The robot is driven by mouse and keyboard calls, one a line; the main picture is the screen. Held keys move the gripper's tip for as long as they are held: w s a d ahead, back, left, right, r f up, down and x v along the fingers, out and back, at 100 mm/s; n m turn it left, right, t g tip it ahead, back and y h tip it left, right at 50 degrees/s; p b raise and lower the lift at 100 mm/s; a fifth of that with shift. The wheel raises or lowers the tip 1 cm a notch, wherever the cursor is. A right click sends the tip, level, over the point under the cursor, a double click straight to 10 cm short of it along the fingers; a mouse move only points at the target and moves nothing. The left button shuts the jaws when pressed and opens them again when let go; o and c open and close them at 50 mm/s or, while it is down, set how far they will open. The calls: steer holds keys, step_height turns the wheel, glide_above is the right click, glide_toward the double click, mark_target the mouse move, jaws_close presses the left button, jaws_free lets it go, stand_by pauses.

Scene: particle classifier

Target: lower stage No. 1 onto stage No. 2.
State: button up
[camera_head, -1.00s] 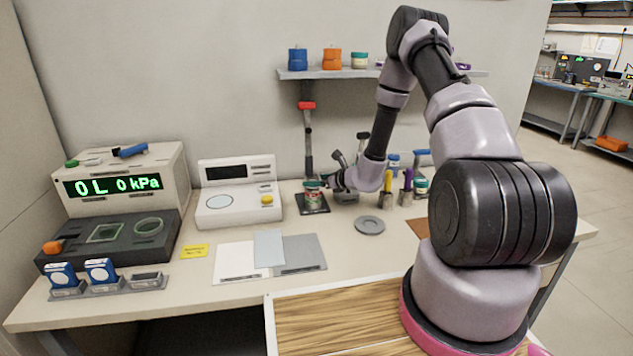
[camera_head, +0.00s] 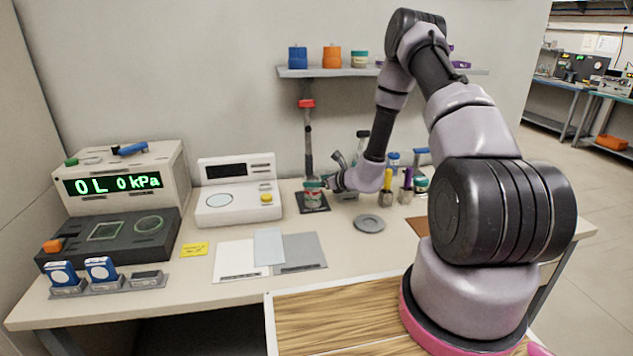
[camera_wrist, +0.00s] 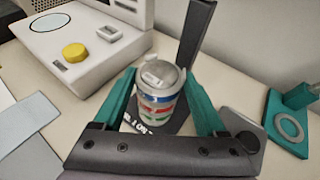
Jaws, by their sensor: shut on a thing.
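A short cylindrical stack (camera_head: 313,196) with coloured bands stands on a dark base plate (camera_head: 324,208) on the bench, in front of a dark upright post. In the wrist view the stack (camera_wrist: 160,104) shows blue, red and green bands and a grey metallic top. My gripper (camera_wrist: 157,88) has teal fingers on both sides of the stack's upper part and is shut on it. In the head view my gripper (camera_head: 326,184) reaches the stack from the right. The seam between stage No. 1 and stage No. 2 cannot be made out clearly.
A white scale (camera_head: 238,205) with a yellow button stands left of the stack. A grey ring (camera_head: 369,224) lies in front to the right. Tools and small containers stand at the right behind my arm. A shelf (camera_head: 350,72) hangs above.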

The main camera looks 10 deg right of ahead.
steer(key=o, duration=1.5)
steer(key=shift+c, duration=0.2)
